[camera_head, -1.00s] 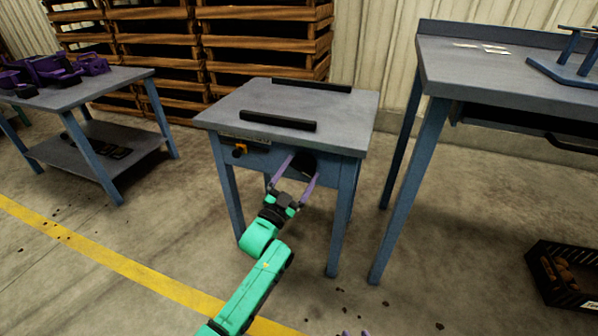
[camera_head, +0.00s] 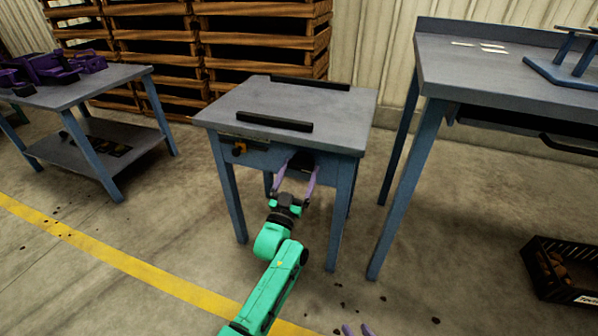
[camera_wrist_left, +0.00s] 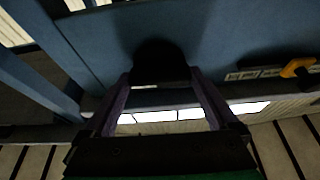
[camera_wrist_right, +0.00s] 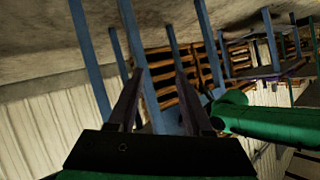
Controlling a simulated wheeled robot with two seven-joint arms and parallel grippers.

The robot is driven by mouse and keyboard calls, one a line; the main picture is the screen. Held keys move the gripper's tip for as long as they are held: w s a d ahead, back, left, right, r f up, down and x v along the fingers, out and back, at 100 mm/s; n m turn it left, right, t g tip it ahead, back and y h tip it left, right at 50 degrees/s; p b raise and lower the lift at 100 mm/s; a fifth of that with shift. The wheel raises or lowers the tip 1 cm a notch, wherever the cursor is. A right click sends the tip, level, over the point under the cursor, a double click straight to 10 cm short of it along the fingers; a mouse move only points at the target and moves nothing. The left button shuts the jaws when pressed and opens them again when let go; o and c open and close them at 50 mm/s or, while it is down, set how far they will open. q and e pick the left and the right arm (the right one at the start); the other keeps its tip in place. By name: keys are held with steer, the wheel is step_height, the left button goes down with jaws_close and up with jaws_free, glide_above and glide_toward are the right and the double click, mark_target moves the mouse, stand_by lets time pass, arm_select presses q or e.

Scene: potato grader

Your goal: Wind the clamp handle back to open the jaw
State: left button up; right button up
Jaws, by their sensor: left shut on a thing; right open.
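The clamp handle (camera_head: 302,159) is a dark round knob on the front apron of the small blue table. In the left wrist view the knob (camera_wrist_left: 160,62) sits between my fingertips. My left gripper (camera_head: 301,167) is shut on it, one purple finger on each side. Two black jaw bars, a front one (camera_head: 274,121) and a back one (camera_head: 310,83), lie apart on the grey tabletop (camera_head: 335,112). My right gripper (camera_head: 357,330) shows only its fingertips at the bottom edge. In the right wrist view it (camera_wrist_right: 157,75) is open and empty.
An orange knob (camera_head: 239,149) is on the apron left of the handle. A taller workbench (camera_head: 500,75) stands at right, a low table with purple parts (camera_head: 100,88) at left. A black crate (camera_head: 565,290) is on the floor at lower right.

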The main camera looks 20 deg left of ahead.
arm_select(q)
steer(key=shift+f, duration=0.15)
steer(key=o, duration=1)
arm_select(e)
steer(key=shift+r, duration=0.1)
arm_select(q)
steer(key=shift+s, duration=0.3)
steer(key=p+v, duration=0.3)
steer(key=v, duration=1.1)
arm_select(e)
steer(key=d+g, duration=0.1)
steer(key=d+r+g+h, duration=0.1)
steer(key=d, duration=0.1)
steer(key=d+g+h, duration=0.1)
steer(key=shift+d+r+n+g, duration=0.15)
steer(key=shift+r+n+g, duration=0.15)
steer(key=shift+r+n, duration=0.1)
